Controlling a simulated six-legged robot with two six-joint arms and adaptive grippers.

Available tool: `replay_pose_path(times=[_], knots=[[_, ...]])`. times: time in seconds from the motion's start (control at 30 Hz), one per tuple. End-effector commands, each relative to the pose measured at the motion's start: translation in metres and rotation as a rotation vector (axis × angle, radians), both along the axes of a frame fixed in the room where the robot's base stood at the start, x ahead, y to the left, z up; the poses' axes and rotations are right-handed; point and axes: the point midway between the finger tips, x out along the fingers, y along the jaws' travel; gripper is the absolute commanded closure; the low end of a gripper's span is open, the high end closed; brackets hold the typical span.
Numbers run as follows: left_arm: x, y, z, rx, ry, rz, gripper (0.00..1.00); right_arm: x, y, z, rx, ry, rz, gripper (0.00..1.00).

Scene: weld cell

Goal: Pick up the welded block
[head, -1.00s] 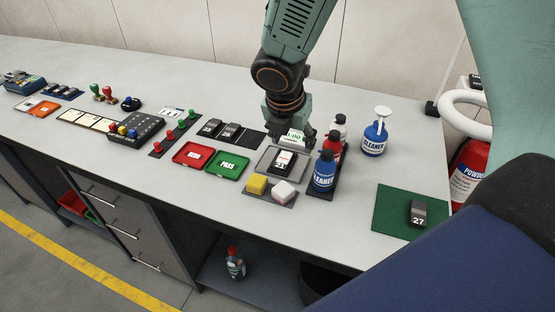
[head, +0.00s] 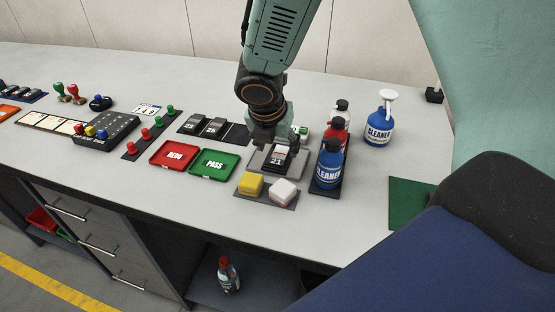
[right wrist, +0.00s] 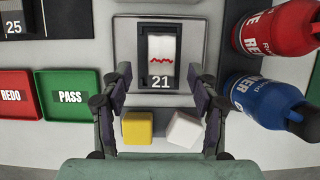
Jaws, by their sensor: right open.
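The welded block (head: 279,157) is a dark block with a white top and the number 21, lying on a grey plate (head: 295,174). In the right wrist view the block (right wrist: 161,55) shows a wavy red weld line across its white face. My right gripper (head: 272,140) is just above the block in the head view. In the right wrist view its two fingers (right wrist: 160,92) are apart, one at each side of the block's near end, and nothing is held. My left gripper is out of view.
Yellow and white cubes (head: 251,184) lie on a dark mat in front of the plate. Cleaner bottles (head: 329,168) stand close at the right. Red REDO (head: 174,156) and green PASS (head: 214,165) trays are at the left, with blocks 23 and 25 (head: 213,127) behind them.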

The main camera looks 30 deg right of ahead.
Motion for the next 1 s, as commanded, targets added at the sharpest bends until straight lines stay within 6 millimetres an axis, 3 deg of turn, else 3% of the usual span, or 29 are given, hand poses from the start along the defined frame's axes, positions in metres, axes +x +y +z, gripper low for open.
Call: replay_pose_path(times=[0.03,0.13,0.47,1.0], knots=[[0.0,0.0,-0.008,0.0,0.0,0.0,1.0,0.001,-0.001,-0.012,0.001,0.002,-0.001,0.4],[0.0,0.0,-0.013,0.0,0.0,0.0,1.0,0.005,-0.005,-0.022,0.002,0.001,-0.002,0.4],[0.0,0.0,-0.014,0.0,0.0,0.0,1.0,0.01,-0.007,-0.026,0.0,-0.001,-0.002,0.4],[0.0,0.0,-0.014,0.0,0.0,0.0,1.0,0.01,-0.007,-0.026,0.0,0.002,-0.002,0.85]])
